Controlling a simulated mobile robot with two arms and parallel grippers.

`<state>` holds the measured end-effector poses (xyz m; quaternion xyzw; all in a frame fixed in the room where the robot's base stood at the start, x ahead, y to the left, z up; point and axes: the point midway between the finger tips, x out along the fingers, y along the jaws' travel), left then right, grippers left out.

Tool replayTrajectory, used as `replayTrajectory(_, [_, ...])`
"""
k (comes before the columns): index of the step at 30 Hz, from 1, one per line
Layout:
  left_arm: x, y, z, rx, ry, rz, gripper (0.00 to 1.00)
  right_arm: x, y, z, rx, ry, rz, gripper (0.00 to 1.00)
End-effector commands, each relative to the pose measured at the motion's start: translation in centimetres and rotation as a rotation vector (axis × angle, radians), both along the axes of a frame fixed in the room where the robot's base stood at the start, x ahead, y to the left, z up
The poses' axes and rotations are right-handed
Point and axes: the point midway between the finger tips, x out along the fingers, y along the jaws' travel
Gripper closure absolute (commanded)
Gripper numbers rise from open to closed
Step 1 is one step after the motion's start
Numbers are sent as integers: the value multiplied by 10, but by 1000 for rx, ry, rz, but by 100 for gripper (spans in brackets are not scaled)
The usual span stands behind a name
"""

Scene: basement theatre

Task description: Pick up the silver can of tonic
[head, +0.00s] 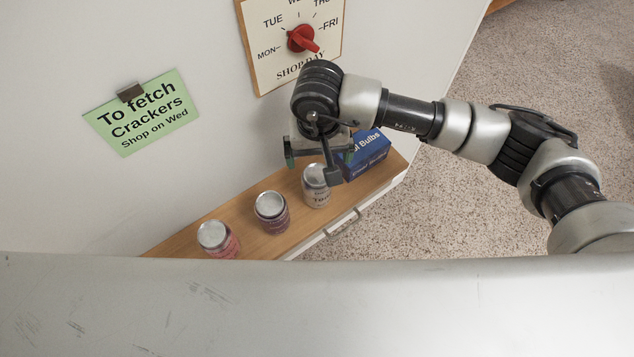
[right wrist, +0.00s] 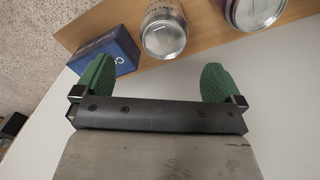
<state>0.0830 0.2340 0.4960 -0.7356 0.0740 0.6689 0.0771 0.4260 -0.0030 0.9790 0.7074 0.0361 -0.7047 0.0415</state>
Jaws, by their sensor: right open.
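The silver can of tonic (head: 317,196) stands upright on a narrow wooden shelf, the rightmost of three cans, with part of its label showing. It also shows in the right wrist view (right wrist: 164,32) at the top, its round lid towards the camera. My right gripper (head: 319,157) hangs above and behind this can, on the wall side, and partly covers it in the head view. Its green fingers (right wrist: 157,82) are spread wide with nothing between them, and the can lies beyond their tips. My left gripper is not in view.
Two pinkish cans (head: 271,213) (head: 218,239) stand to the left on the wooden shelf (head: 180,243). A blue box of bulbs (head: 369,157) is close to the tonic can's right. A wall behind holds a green note (head: 142,112) and a dial board (head: 274,48).

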Motion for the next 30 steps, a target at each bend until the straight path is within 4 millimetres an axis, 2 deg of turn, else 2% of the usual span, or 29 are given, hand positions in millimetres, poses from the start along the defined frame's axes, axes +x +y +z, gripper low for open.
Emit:
replayTrajectory(3, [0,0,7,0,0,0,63,-2,1,-19,2,7,-1,1])
replayTrajectory(11, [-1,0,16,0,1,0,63,-2,2,-40,4,7,-2,1])
replayTrajectory(16, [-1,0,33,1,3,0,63,-4,4,-64,5,11,-3,1])
replayTrajectory(19, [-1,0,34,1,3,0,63,-2,4,-79,5,8,-4,1])
replayTrajectory(23, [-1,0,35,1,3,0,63,-2,4,-87,7,6,-1,1])
replayTrajectory(28, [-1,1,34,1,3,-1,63,-2,4,-88,8,4,-1,1])
replayTrajectory(29, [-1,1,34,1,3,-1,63,-2,4,-88,8,5,-1,2])
replayTrajectory(30, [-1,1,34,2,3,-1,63,-2,4,-88,8,5,-1,8])
